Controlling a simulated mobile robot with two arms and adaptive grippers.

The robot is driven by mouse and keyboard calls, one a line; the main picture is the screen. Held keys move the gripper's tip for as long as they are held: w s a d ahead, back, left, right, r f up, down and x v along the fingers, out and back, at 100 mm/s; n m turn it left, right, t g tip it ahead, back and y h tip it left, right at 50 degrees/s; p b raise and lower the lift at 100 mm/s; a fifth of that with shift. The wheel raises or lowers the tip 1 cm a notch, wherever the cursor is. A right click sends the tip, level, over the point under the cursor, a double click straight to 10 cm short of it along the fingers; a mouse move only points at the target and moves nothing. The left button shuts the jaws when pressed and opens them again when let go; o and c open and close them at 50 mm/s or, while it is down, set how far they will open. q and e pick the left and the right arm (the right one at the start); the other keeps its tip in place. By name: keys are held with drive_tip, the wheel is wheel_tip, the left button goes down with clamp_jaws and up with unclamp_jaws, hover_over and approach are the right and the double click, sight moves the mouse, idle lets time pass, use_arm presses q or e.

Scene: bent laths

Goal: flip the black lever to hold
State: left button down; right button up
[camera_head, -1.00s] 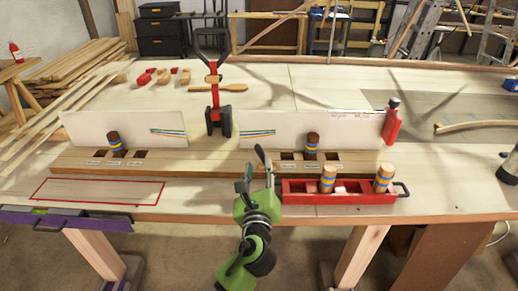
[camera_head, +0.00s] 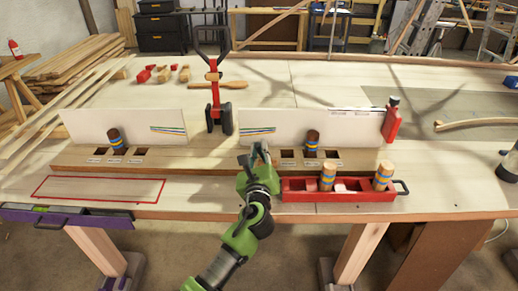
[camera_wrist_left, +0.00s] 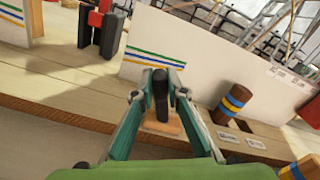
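The black lever (camera_wrist_left: 161,95) stands upright from a wooden spot on the long plank in the left wrist view. My left gripper (camera_wrist_left: 161,72) is around it, with one teal finger on each side and narrow gaps between. In the head view my left gripper (camera_head: 254,154) is over the plank, in front of the gap between the white boards; the lever cannot be made out clearly there. The word hold cannot be read on any label. My right gripper is not in view.
A red tray (camera_head: 350,196) with tan, banded pegs stands just right of my left gripper. A dark banded peg (camera_head: 312,140) stands in the plank, close by in the wrist view (camera_wrist_left: 232,103). A red and black clamp (camera_head: 214,105) stands behind. A red-outlined area (camera_head: 100,190) at left is empty.

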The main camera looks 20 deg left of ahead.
use_arm(q)
drive_tip(key=shift+d+r+m+p, duration=0.25)
drive_tip(key=shift+m+p, duration=0.15)
drive_tip(key=shift+p, duration=0.25)
drive_tip(key=m+p, duration=0.1)
drive_tip(key=d+m+p, duration=0.1)
drive_tip(key=m+p, duration=0.1)
drive_tip(key=w+d+m+p, duration=0.1)
drive_tip(key=p, duration=0.1)
drive_tip(key=shift+d+r+m, duration=0.2)
drive_tip(key=shift+r+m, duration=0.05)
drive_tip(key=shift+m, duration=0.05)
drive_tip(key=d+m+p, duration=0.1)
drive_tip(key=m+p, duration=0.1)
drive_tip(key=m, duration=0.1)
drive_tip(key=shift+w+d+f, duration=0.15)
drive_tip(key=shift+d+f, duration=0.1)
drive_tip(key=shift+d, duration=0.1)
drive_tip(key=shift+w+d+f+m+p, duration=0.1)
drive_tip(key=shift+d+f+m+p, duration=0.25)
drive_tip(key=shift+m+p, duration=0.35)
drive_tip(key=c, duration=2)
unclamp_jaws()
drive_tip(key=shift+d, duration=0.1)
drive_tip(key=v, duration=1.2)
drive_tip(key=shift+r, duration=0.1)
